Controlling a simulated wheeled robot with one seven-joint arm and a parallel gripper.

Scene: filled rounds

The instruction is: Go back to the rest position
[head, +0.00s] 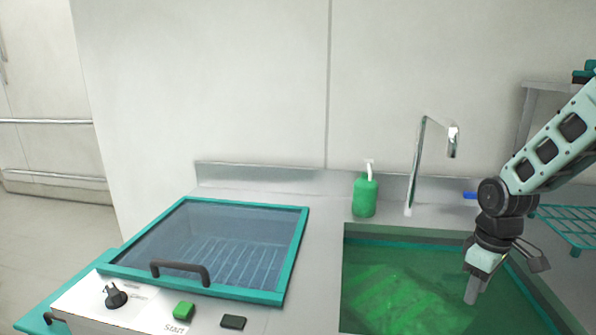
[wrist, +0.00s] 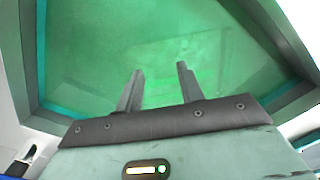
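My gripper (head: 472,290) hangs pointing down over the green-filled sink (head: 385,236) at the right in the head view. In the wrist view my gripper (wrist: 158,72) has its two fingers apart, with nothing between them. The sink basin (wrist: 225,60) fills the space beyond the fingers, and its green contents look cloudy. I cannot tell whether the fingertips touch the liquid.
A chrome faucet (head: 415,165) and a green soap bottle (head: 365,195) stand behind the sink. A glass-lidded unit (head: 302,240) with a dark handle (head: 180,268) is at the left. A teal wire rack (head: 570,222) lies at the right, near my arm.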

